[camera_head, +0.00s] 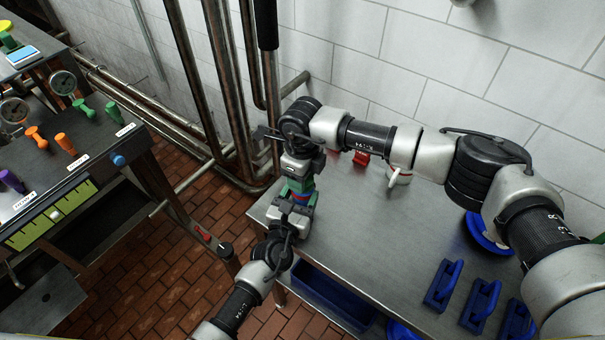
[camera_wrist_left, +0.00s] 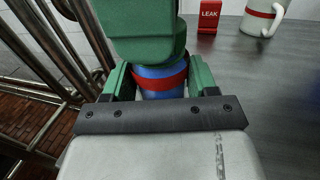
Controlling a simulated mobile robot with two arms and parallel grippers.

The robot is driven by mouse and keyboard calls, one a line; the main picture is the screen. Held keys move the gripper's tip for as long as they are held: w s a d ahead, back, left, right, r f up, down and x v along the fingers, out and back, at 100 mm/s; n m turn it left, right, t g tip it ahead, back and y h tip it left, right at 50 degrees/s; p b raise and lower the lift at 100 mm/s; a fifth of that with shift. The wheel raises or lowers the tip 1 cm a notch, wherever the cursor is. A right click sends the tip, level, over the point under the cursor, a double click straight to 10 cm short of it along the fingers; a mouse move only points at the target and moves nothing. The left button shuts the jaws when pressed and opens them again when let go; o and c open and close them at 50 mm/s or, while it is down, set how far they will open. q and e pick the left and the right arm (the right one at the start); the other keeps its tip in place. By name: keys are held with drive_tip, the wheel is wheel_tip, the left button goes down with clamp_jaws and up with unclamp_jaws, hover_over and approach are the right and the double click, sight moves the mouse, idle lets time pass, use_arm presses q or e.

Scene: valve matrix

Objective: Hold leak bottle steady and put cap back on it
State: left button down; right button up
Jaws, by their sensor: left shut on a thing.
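The leak bottle (camera_head: 300,197) is a small blue bottle with a red band. In the left wrist view, the bottle (camera_wrist_left: 162,82) stands upright between the green fingers of my left gripper (camera_wrist_left: 160,92). My left gripper (camera_head: 298,205) is shut on it at the table's left edge. My right gripper (camera_head: 299,182) comes down from above, directly over the bottle. Its green fingers (camera_wrist_left: 142,35) cover the bottle's top in the left wrist view. The cap is hidden, so I cannot tell whether it is in the right gripper or on the bottle.
A red LEAK sign (camera_head: 361,158) and a white mug with a red band (camera_head: 399,176) stand behind on the metal table (camera_head: 350,235). Blue handled blocks (camera_head: 442,285) and a blue round item (camera_head: 487,233) are at right. A valve bench (camera_head: 60,165) stands left.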

drive_tip(key=m, duration=0.4)
drive_tip(key=shift+m, duration=0.4)
drive_tip(key=m, duration=1.1)
drive_tip(key=shift+m, duration=0.3)
drive_tip(key=m, duration=0.4)
drive_tip(key=shift+d+m, duration=0.1)
drive_tip(key=shift+m, duration=0.3)
drive_tip(key=m, duration=1.3)
drive_tip(key=shift+s+a+f, duration=0.1)
drive_tip(key=shift+s+a, duration=0.05)
drive_tip(key=shift+a, duration=0.05)
drive_tip(key=shift+d+m, duration=0.15)
drive_tip(key=shift+m, duration=0.75)
